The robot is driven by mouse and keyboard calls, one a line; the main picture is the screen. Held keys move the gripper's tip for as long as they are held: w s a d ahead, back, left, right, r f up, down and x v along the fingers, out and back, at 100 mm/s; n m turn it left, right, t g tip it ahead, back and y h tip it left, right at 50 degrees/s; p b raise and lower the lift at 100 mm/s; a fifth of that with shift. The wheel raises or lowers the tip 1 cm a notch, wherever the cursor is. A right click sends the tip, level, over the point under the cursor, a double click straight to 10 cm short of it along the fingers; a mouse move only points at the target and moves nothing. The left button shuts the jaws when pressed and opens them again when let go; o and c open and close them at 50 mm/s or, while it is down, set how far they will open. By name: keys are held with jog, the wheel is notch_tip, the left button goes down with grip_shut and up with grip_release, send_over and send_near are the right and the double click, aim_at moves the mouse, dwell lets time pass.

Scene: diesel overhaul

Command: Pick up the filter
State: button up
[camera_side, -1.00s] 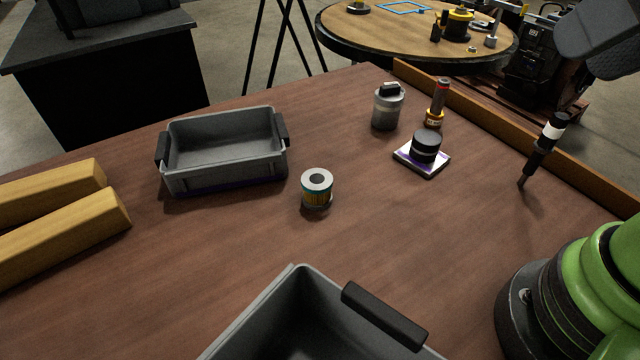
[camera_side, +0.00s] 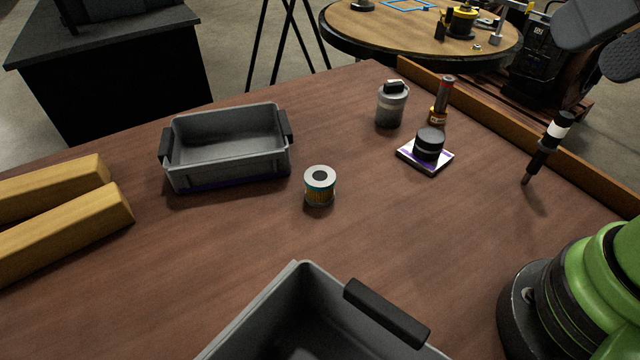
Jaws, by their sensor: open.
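The filter (camera_side: 319,188) stands upright on the brown wooden table, near the middle of the picture. It is a short cylinder with a pale ring top, a dark centre hole, a teal band and orange-brown sides. Nothing touches it. My gripper (camera_side: 608,45) shows only in part at the top right corner, as two dark grey finger-like shapes with a gap between them. It is open, well above and to the right of the filter, and the rest of it is out of the picture.
A grey bin (camera_side: 227,170) stands left of the filter, and another grey bin (camera_side: 285,290) is at the front edge. Yellow blocks (camera_side: 65,230) lie left.

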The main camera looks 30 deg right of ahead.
jog(key=w+a+n+g, duration=0.2)
jog(key=w+g, duration=0.1)
jog(key=w, duration=0.6)
jog(key=n+g+h, duration=0.2)
jog(key=n+g, duration=0.2)
jog(key=n, duration=0.2)
send_over(320, 176)
jog(key=f, duration=2)
jog(key=shift+s+d+f, duration=0.1)
jog(key=shift+d+f, duration=0.2)
jog(key=shift+d, duration=0.1)
notch_tip(320, 176, down, 4)
jog(key=shift+f, duration=0.25)
jog(key=f, duration=0.5)
jog(key=shift+a+f, duration=0.3)
jog(key=shift+a, duration=0.1)
jog(key=shift+c, duration=0.2)
jog(key=c, duration=1)
